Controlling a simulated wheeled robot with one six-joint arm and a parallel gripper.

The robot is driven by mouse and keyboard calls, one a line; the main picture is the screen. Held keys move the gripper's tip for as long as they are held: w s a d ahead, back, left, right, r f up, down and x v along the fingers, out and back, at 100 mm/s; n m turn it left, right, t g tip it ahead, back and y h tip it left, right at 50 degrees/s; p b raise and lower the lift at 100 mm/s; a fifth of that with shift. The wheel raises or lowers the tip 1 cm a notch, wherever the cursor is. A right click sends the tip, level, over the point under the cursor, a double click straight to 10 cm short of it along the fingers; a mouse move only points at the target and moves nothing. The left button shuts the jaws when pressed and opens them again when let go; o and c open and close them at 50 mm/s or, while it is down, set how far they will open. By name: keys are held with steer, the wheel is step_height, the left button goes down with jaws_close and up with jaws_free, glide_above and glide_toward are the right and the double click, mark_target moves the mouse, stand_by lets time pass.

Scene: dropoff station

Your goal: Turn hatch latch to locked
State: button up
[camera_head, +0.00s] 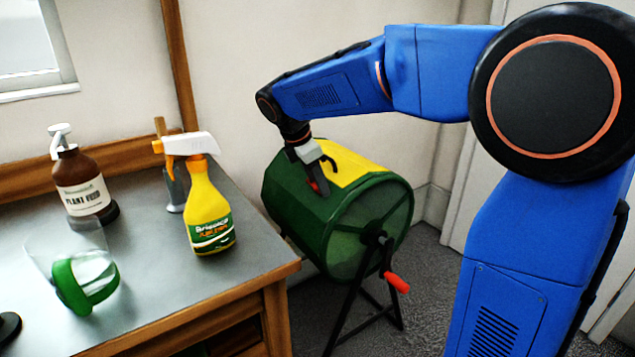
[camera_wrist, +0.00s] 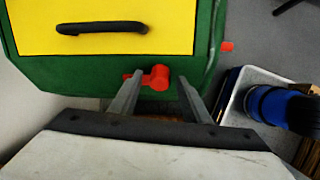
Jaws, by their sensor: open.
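A green drum-shaped tumbler (camera_head: 315,225) stands on a black frame, with a yellow hatch (camera_head: 355,165) on its upper side. In the wrist view the yellow hatch (camera_wrist: 130,32) carries a black handle (camera_wrist: 102,27). A red latch (camera_wrist: 156,77) sits on the green body (camera_wrist: 50,75) just below the hatch edge. My gripper (camera_wrist: 156,84) is open, with one finger on each side of the latch; I cannot tell whether they touch it. In the head view my gripper (camera_head: 318,183) is at the hatch's near edge, and the latch is mostly hidden there.
A red crank handle (camera_head: 397,283) sticks out at the drum's end. A wall stands behind the drum.

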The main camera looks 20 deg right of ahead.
steer(key=shift+d+f, duration=0.1)
steer(key=shift+f, duration=0.1)
steer(key=c, duration=1)
steer(key=shift+c, duration=0.2)
